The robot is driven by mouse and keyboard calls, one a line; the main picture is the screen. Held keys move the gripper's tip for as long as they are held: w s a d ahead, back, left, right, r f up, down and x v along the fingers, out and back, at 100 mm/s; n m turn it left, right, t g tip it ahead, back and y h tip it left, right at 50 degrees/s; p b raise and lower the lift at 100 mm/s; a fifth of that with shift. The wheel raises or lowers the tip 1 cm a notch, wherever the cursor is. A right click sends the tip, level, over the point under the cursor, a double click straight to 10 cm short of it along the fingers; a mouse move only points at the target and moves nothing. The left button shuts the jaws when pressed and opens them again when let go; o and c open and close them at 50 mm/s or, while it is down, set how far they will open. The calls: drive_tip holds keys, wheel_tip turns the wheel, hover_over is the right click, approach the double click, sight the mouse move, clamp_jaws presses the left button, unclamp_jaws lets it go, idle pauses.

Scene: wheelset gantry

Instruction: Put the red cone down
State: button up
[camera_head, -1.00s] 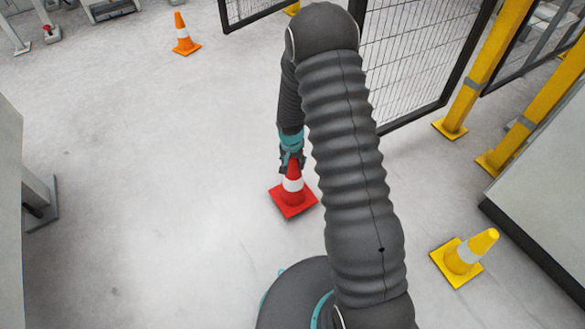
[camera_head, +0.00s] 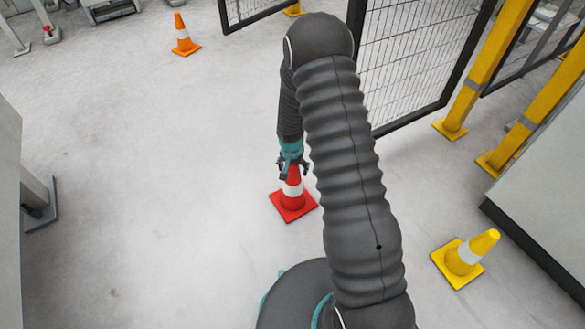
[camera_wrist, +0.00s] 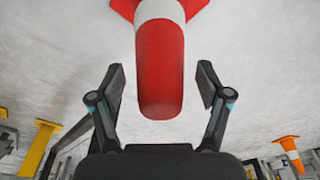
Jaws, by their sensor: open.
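The red cone (camera_head: 293,198) with a white band stands upright on the grey floor near the middle of the head view. My gripper (camera_head: 292,170) is at the cone's top, partly overlapping it in that view. In the wrist view the red cone's tip (camera_wrist: 160,75) lies between my two spread fingers, with a gap on each side. My gripper (camera_wrist: 160,88) is open and does not hold the cone. The cone's base is cut off at the top of the wrist view.
An orange cone (camera_head: 184,36) stands at the back left, and a yellow cone (camera_head: 465,259) at the right front. A black mesh fence (camera_head: 415,60) and yellow posts (camera_head: 475,75) stand at the back right. The floor (camera_head: 150,180) to the left is clear.

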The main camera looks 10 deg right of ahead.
drive_tip(key=shift+r, duration=0.15)
drive_tip(key=s+r+n+t, duration=0.1)
drive_tip(key=s+r, duration=0.3)
drive_tip(key=r, duration=0.7)
drive_tip(key=s+r+p, duration=0.1)
drive_tip(key=s+r, duration=0.3)
drive_tip(key=r, duration=0.7)
drive_tip(key=s+r+n+t, duration=0.1)
drive_tip(key=s+r, duration=0.3)
drive_tip(key=r, duration=0.8)
drive_tip(key=s+r+n+t, duration=0.1)
drive_tip(key=s+r, duration=0.3)
drive_tip(key=s, duration=0.5)
drive_tip(key=s+r+n+t, duration=0.1)
drive_tip(key=s+r+n, duration=0.1)
drive_tip(key=s+r, duration=0.3)
drive_tip(key=s, duration=0.4)
drive_tip(key=shift+s+r+y, duration=0.15)
drive_tip(key=shift+s+y, duration=0.1)
drive_tip(key=shift+y, duration=0.15)
drive_tip(key=shift+a, duration=0.1)
drive_tip(key=shift+r+p, duration=0.55)
drive_tip(key=shift+p, duration=0.05)
